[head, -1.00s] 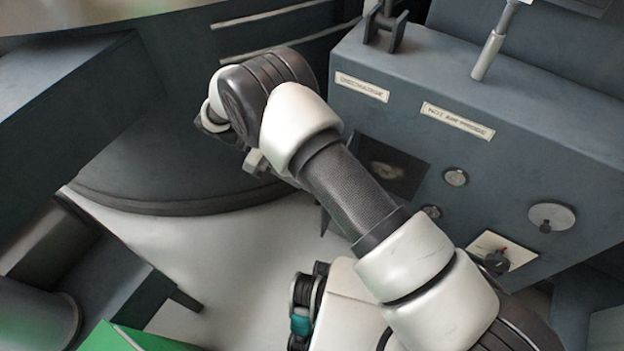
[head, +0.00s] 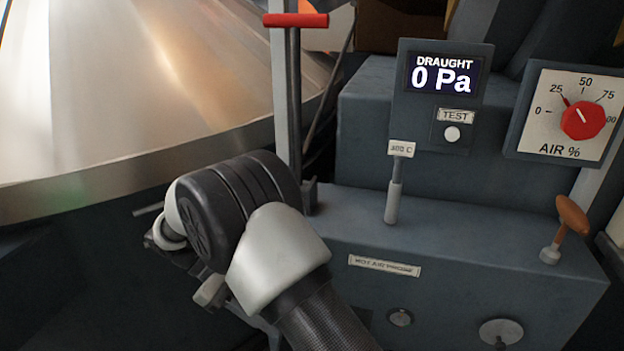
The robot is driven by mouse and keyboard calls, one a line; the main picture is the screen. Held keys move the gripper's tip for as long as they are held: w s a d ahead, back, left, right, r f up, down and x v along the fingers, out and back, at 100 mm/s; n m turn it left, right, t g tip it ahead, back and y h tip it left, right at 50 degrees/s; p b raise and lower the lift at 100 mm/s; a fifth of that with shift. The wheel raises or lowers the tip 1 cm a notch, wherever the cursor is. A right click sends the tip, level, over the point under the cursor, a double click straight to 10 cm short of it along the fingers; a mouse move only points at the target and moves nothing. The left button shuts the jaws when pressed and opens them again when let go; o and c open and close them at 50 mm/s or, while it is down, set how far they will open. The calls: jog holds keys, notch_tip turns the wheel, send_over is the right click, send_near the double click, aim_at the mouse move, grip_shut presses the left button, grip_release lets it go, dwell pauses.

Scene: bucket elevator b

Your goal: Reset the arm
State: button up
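My arm reaches up from the bottom middle of the head view, bent at a black and white joint. The end of the arm points away to the left. My gripper (head: 190,275) is mostly hidden behind the wrist joint, and only small grey parts of it show at the left. I cannot see its fingertips or whether it holds anything.
A dark blue machine cabinet (head: 510,235) stands close on the right. It bears a display (head: 441,80) reading "DRAUGHT 0 Pa", a red AIR % knob (head: 581,120), a grey lever (head: 394,195) and an orange-handled lever (head: 572,215). A red-topped post (head: 295,20) stands behind the arm. A large metal drum (head: 130,90) fills the upper left.

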jog(key=s+d+r+m+t+y, duration=0.2)
jog(key=d+r+m+y, duration=0.5)
jog(key=d+r, duration=0.75)
jog(key=s+d+r+m+t+y, duration=0.3)
jog(key=s+d+r+m+t, duration=0.4)
jog(key=s, duration=0.3)
notch_tip(320, 180, up, 24)
jog(key=d+p, duration=0.1)
jog(key=p, duration=2.4)
jog(key=shift+w+g, duration=0.15)
jog(key=shift+g, duration=0.25)
jog(key=shift+r, duration=0.1)
jog(key=shift+c, duration=1)
